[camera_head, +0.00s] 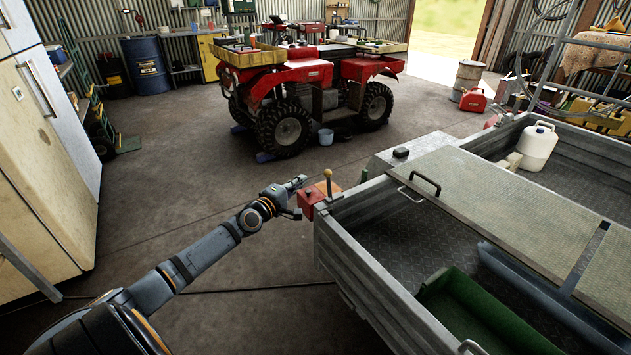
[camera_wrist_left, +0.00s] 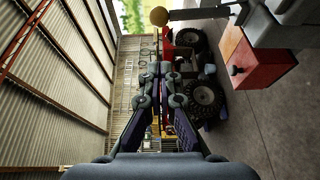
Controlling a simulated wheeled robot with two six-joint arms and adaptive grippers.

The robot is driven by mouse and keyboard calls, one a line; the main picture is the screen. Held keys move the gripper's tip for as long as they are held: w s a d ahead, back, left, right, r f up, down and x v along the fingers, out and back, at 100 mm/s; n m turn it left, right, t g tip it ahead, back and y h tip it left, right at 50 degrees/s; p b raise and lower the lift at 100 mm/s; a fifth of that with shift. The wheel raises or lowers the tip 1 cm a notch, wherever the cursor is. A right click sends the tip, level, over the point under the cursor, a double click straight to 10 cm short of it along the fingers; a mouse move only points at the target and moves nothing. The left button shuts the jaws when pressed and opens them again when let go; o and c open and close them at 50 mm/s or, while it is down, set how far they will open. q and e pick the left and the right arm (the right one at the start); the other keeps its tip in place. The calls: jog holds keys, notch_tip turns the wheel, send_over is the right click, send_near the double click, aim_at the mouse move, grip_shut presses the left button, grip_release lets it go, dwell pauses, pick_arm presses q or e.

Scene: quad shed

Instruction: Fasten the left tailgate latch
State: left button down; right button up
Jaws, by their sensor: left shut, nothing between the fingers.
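The grey trailer (camera_head: 345,265) stands at the right of the head view. At its far left corner is a red box (camera_head: 312,199) with an upright lever ending in a yellow ball knob (camera_head: 328,174). I cannot tell for certain whether this lever is the tailgate latch. My left gripper (camera_head: 302,182) is shut and empty, just left of the lever and apart from it. In the left wrist view its fingers (camera_wrist_left: 172,76) are together, with the knob (camera_wrist_left: 159,16) beyond them and the red box (camera_wrist_left: 262,58) to the right. My right gripper is not in view.
A red quad (camera_head: 290,85) stands on the floor beyond the trailer, with a blue bucket (camera_head: 326,137) beside it. A green crate (camera_head: 470,305) and a white canister (camera_head: 537,146) are in the trailer.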

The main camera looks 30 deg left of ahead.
aim_at(328, 185)
pick_arm(q)
jog(key=w+d, duration=0.1)
jog(key=w+d+p, duration=0.1)
jog(key=w, duration=0.1)
jog(key=w+d+p, duration=0.1)
jog(key=w, duration=0.1)
jog(key=shift+a, duration=0.1)
